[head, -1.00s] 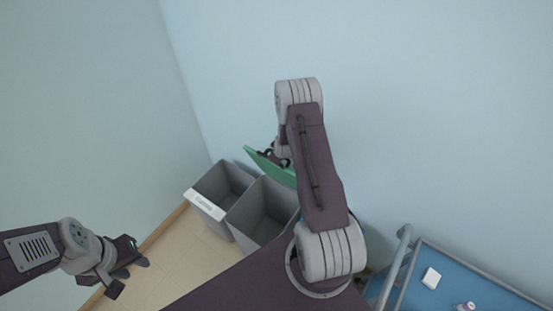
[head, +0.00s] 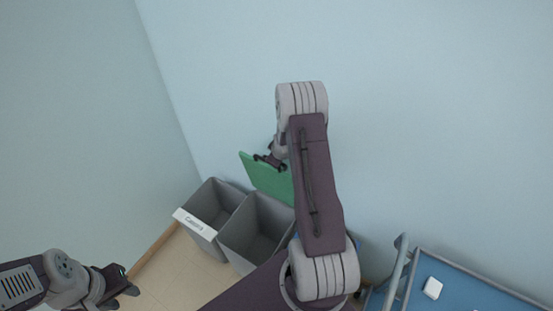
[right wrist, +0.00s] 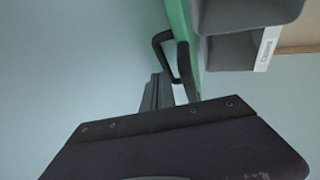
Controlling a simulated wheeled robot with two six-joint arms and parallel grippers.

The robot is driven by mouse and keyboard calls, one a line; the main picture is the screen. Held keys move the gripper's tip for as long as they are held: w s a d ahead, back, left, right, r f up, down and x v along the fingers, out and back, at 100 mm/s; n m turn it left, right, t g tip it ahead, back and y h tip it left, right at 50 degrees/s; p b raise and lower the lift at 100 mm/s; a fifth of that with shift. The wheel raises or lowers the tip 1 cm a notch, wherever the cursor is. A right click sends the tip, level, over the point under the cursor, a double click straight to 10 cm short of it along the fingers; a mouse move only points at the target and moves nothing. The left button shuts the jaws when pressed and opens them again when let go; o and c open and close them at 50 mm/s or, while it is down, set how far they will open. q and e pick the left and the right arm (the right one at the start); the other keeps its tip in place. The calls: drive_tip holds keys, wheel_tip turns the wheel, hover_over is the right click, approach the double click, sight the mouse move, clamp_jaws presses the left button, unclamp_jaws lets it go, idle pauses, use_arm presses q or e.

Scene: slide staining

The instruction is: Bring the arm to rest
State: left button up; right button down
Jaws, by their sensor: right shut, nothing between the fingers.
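My right arm reaches up the middle of the head view. Its gripper (head: 266,159) is partly hidden behind the arm, beside a green panel (head: 266,181) above the grey bins. In the right wrist view the dark fingers (right wrist: 178,68) are shut with nothing held, close to the green panel (right wrist: 181,18); I cannot tell whether they touch it. My left gripper (head: 123,288) is at the lower left of the head view, its fingers apart and empty, over the floor.
Two open grey bins stand by the wall: a left one with a white label (head: 193,222) and a right one (head: 235,243). At lower right is a blue-topped cart (head: 455,278) with a grey rail and a small white block (head: 432,288). The wall above is bare.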

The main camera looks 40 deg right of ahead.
drive_tip(key=shift+v, duration=2.25)
drive_tip(key=shift+w+a, duration=0.1)
drive_tip(key=shift+a, duration=0.15)
drive_tip(key=w+a+r+n+t+y+b, duration=0.1)
drive_tip(key=w+a+r+n+t, duration=0.2)
drive_tip(key=a+r, duration=0.5)
drive_tip(key=s+a+r+g+y, duration=0.15)
drive_tip(key=s+a, duration=0.35)
drive_tip(key=a, duration=0.6)
drive_tip(key=s+a+f+m+g, duration=0.1)
drive_tip(key=s+f+m+g, duration=0.1)
drive_tip(key=s, duration=0.6)
drive_tip(key=s+a+f+m+g, duration=0.2)
drive_tip(key=s+m+g, duration=0.2)
drive_tip(key=s, duration=0.4)
drive_tip(key=shift+s+m+y+b, duration=0.35)
drive_tip(key=shift+s+m, duration=0.05)
